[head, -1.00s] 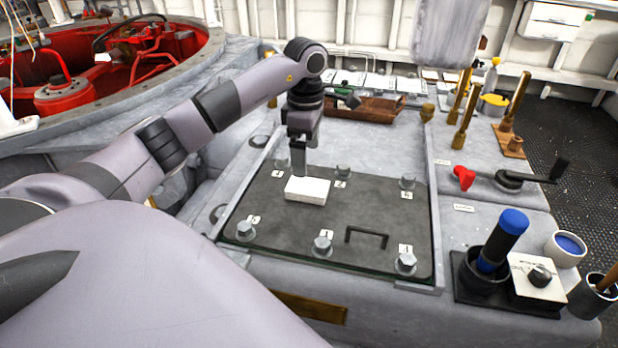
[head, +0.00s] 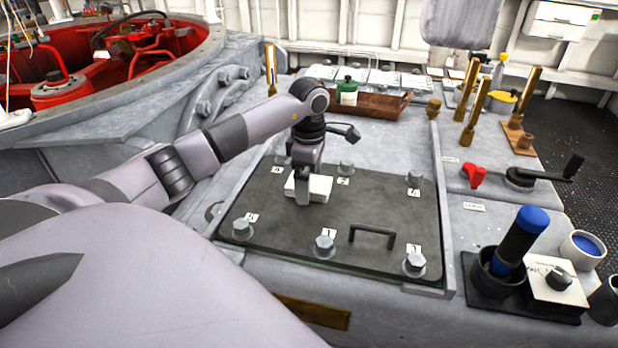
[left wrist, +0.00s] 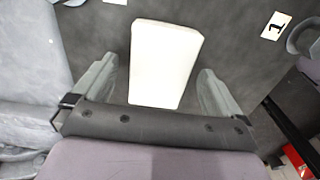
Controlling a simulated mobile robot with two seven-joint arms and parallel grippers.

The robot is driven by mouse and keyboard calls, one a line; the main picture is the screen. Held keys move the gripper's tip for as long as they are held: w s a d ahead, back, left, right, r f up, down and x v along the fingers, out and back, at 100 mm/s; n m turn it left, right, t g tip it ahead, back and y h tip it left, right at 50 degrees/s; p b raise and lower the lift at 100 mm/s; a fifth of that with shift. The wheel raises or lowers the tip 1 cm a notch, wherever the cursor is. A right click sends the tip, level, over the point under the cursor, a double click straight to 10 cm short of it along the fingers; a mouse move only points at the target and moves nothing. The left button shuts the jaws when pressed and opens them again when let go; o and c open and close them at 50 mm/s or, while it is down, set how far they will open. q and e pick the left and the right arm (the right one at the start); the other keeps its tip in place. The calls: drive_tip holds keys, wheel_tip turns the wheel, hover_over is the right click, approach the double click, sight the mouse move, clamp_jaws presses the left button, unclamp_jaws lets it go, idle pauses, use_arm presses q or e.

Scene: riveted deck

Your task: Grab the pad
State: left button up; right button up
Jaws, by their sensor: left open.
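The pad is a white rectangular block (head: 319,187) lying flat on a dark cover plate (head: 375,212). In the left wrist view the pad (left wrist: 164,60) lies lengthwise between the two fingers. My left gripper (head: 303,195) points down over the pad and hides its middle-left part in the head view. The left wrist view shows the fingers of my left gripper (left wrist: 163,85) spread apart, one on each side of the pad with gaps. I cannot tell the exact height of the fingertips above the plate. My right gripper is not in view.
Several bolts (head: 325,247) with number tags line the plate's edge, and a black handle (head: 372,236) stands up near its front. A wooden tray (head: 375,104) and a green-topped jar (head: 347,91) lie behind. A blue-handled tool (head: 520,238) stands in a black cup to the right.

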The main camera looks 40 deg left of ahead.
use_arm(q)
drive_tip(key=c, duration=1.1)
drive_tip(key=shift+r, duration=0.15)
